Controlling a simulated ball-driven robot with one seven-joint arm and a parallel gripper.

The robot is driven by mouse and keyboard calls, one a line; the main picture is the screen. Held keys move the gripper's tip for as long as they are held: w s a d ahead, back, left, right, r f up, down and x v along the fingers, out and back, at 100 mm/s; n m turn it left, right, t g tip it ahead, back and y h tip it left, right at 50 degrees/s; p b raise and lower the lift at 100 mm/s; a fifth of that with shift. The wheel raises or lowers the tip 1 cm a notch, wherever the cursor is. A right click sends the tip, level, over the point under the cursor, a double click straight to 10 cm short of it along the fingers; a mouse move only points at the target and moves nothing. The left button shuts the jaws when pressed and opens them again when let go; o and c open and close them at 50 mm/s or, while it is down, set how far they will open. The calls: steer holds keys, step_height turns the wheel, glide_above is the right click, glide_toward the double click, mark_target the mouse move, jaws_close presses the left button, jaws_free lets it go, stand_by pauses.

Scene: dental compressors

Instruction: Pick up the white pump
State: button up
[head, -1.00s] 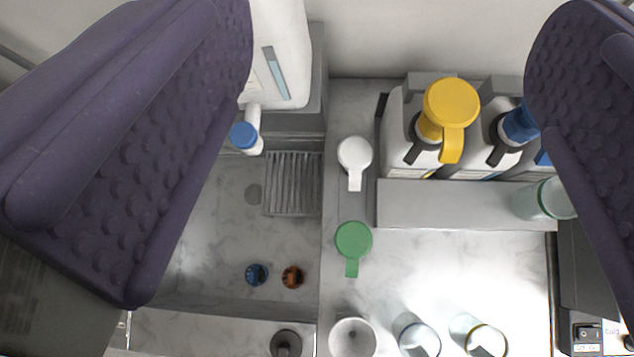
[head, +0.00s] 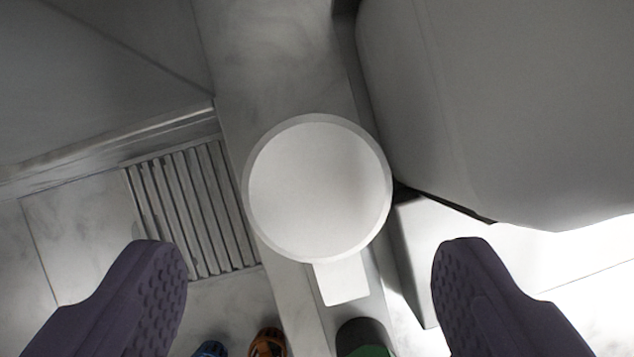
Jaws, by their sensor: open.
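The white pump (head: 318,188) is near the middle of the head view, seen from above. Its round top hides most of its body, and a short flat spout (head: 341,280) points down the picture. It stands on a light marble ledge. My gripper (head: 312,255) is open, with one purple textured finger at lower left and the other at lower right. The pump's top lies between and a little above the fingertips in the picture. Neither finger touches it, and nothing is between the pads.
A large pale container (head: 500,100) stands close at the pump's upper right. A ribbed drain area (head: 190,210) lies to its left. A green-topped pump (head: 365,345), an orange item (head: 268,342) and a blue item (head: 211,349) show at the bottom edge.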

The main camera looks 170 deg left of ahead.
mark_target(315, 210)
steer(key=x, duration=0.2)
steer(key=b+x, duration=0.1)
steer(key=x, duration=0.1)
steer(key=b+x, duration=0.1)
steer(key=shift+s+f, duration=0.15)
steer(key=shift+f, duration=0.35)
steer(key=shift+s+r, duration=0.1)
steer(key=shift+c, duration=1.1)
steer(key=c, duration=0.9)
